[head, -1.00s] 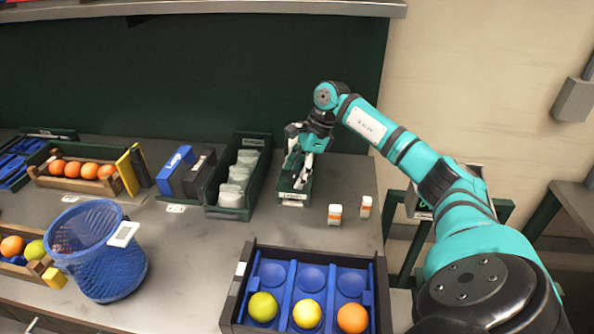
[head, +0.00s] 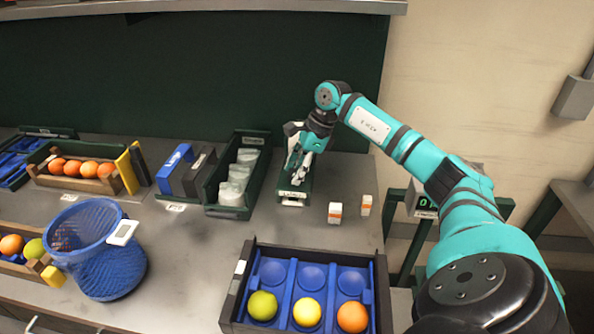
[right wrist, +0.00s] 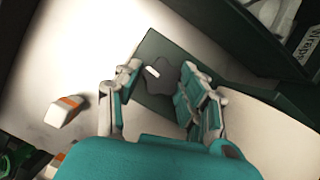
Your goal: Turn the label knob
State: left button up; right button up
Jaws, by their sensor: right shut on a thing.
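The label knob (right wrist: 163,77) is dark and lobed with a short white mark, and shows in the right wrist view. It sits on a dark green label box (right wrist: 152,47), which stands at the back of the table in the head view (head: 292,196). My right gripper (head: 299,176) reaches down onto this box and hides the knob in the head view. My left gripper is not in view.
A green bin of packets (head: 211,194) stands close left of the label box. Two small orange-and-white bottles (head: 335,213) stand to its right. A fruit tray (head: 240,283) is in front, and a blue mesh basket (head: 112,272) is at the left.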

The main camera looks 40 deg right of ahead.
jog(key=m+t+h+b, duration=0.1)
jog(key=m, duration=0.3)
jog(key=m+h, duration=0.1)
jog(key=m, duration=0.1)
jog(key=m+t+h+b, duration=0.1)
jog(key=m, duration=0.1)
jog(key=shift+a+m, duration=0.2)
jog(key=shift+m, duration=0.1)
jog(key=m, duration=0.2)
jog(key=m+h+b, duration=0.1)
jog(key=m, duration=0.1)
jog(key=shift+a+m+h, duration=0.15)
jog(key=shift+m+h, duration=0.15)
jog(key=shift+m+g+h, duration=0.3)
jog(key=shift+m+h, duration=0.3)
jog(key=shift+m, duration=0.9)
jog(key=o, duration=1.1)
jog(key=shift+o, duration=0.2)
jog(key=shift+r, duration=0.1)
jog(key=v, duration=1.1)
jog(key=shift+s+a+r, duration=0.15)
jog(key=shift+s+r, duration=0.05)
jog(key=shift+r, duration=0.15)
